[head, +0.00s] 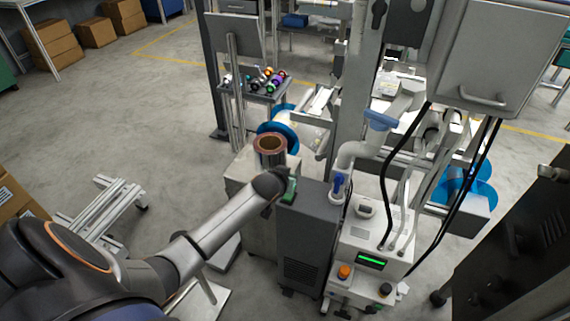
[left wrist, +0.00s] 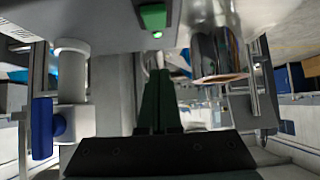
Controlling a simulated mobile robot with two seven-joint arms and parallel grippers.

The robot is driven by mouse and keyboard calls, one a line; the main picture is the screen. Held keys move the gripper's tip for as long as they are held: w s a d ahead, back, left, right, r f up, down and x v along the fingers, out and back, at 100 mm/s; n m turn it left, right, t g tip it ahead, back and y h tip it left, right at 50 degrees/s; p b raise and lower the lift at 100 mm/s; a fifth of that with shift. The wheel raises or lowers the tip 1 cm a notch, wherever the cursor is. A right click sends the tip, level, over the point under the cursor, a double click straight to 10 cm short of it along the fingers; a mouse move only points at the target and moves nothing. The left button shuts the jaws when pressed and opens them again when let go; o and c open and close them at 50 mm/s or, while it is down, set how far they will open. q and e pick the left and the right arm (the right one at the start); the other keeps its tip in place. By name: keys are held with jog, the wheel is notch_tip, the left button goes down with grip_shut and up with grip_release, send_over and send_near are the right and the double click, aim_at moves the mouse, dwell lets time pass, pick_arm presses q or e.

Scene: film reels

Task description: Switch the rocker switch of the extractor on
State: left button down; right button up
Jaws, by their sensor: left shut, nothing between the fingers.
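The extractor (head: 305,235) is a dark grey cabinet in the middle of the head view. My left gripper (head: 284,190) is over its upper left part and is mostly hidden by my wrist. A green patch shows there, but I cannot tell in the head view whether it is the switch or the fingers. In the left wrist view, the green rocker switch (left wrist: 153,16) sits on a grey face at the top edge, with a small lit green lamp beside it. My left fingers (left wrist: 155,102) are shut, empty, and appear apart from the switch. My right gripper is out of view.
A white pipe with a blue valve handle (head: 339,183) stands just right of the gripper; the handle also shows in the left wrist view (left wrist: 42,128). A control unit with a green display (head: 372,260) is at the right.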

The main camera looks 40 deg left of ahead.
aim_at(288, 196)
pick_arm(q)
jog(key=r, duration=0.1)
jog(key=s+r, duration=0.1)
jog(key=r, duration=0.1)
jog(key=shift+s+d, duration=0.25)
jog(key=shift+s, duration=0.1)
jog(key=s+r+p, duration=0.1)
jog(key=s+r, duration=0.3)
jog(key=r, duration=0.1)
jog(key=shift+d+r+p, duration=0.15)
jog(key=shift+d+p, duration=0.15)
jog(key=shift+d, duration=0.1)
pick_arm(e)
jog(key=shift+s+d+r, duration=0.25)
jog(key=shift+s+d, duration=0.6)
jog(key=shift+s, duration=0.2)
pick_arm(q)
jog(key=shift+w, duration=0.1)
